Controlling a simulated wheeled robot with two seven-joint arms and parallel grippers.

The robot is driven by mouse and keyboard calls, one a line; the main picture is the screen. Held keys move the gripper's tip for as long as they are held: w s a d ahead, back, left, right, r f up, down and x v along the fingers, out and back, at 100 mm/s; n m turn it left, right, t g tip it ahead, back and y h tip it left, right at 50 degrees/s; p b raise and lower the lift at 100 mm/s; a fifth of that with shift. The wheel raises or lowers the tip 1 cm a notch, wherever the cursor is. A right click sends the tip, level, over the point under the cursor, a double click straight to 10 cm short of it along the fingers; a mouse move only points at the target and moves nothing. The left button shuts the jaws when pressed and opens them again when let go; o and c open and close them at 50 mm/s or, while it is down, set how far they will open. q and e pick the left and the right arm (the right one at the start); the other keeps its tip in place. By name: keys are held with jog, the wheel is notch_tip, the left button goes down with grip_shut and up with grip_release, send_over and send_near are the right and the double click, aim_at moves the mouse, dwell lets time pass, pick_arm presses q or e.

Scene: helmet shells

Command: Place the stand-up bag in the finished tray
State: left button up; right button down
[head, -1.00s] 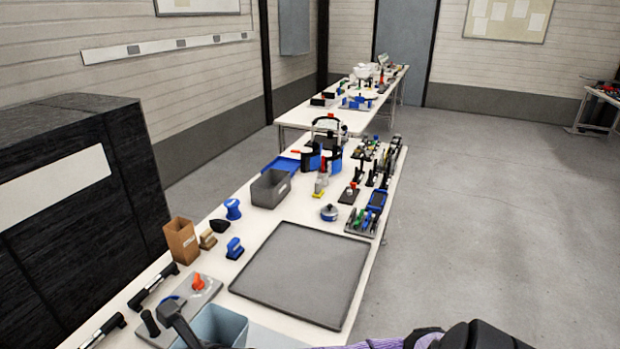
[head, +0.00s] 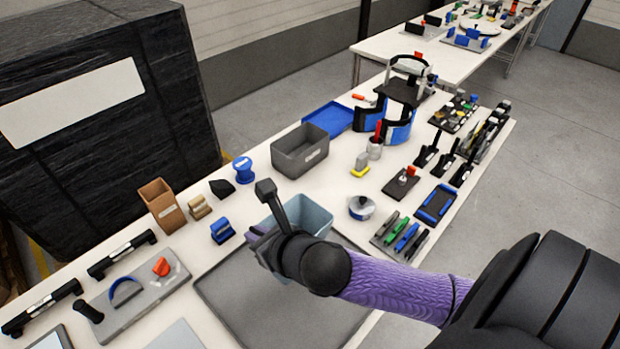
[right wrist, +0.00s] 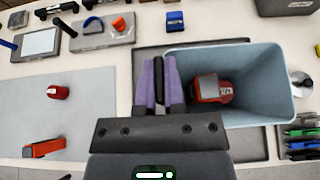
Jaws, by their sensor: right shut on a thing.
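My right gripper (head: 265,243) is shut on the near wall of a light blue open-topped container (head: 309,213). In the right wrist view its purple fingers (right wrist: 160,82) stand at the left rim of this container (right wrist: 262,75). A red item with a pale label (right wrist: 212,90) lies inside. The container is over the large flat grey tray (head: 232,297), which looks like the finished tray; whether it touches the tray is hidden. No label shows which thing is the stand-up bag. A brown open-topped holder (head: 163,206) stands at the left. My left gripper is out of view.
A dark grey bin (head: 300,152) and a blue tray (head: 335,117) stand behind. A silver round pot (head: 361,208) and a rack of coloured tools (head: 400,238) are to the right. A grey board with an orange knob (head: 135,295) lies at left.

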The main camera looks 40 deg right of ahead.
notch_tip(320, 180, down, 10)
jog(key=b, duration=0.4)
jog(key=shift+f, duration=0.1)
jog(key=c, duration=0.7)
grip_release()
jog(key=shift+c, duration=0.2)
jog(key=p+v, duration=0.2)
jog(key=v, duration=1)
jog(key=shift+p, duration=0.4)
